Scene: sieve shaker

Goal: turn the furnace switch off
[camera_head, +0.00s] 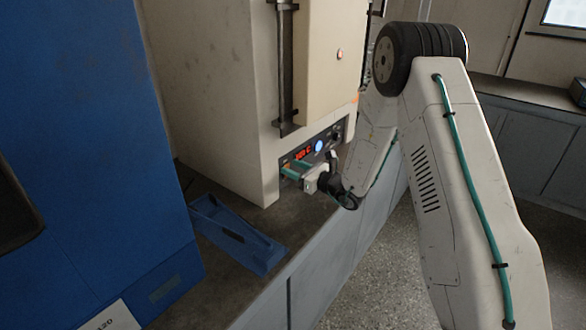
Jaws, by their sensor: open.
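The furnace (215,100) is a tall beige box standing on the counter, its door side facing right. My gripper (287,171) is open, with teal fingers at the lower left end of the panel, close to the furnace front. I cannot tell whether they touch it.
A large blue cabinet (90,130) fills the left side. A blue tray-like piece (238,235) lies on the dark counter (215,290) between it and the furnace. A vertical door handle (287,70) stands out above the panel. Open floor (375,275) lies right of the counter.

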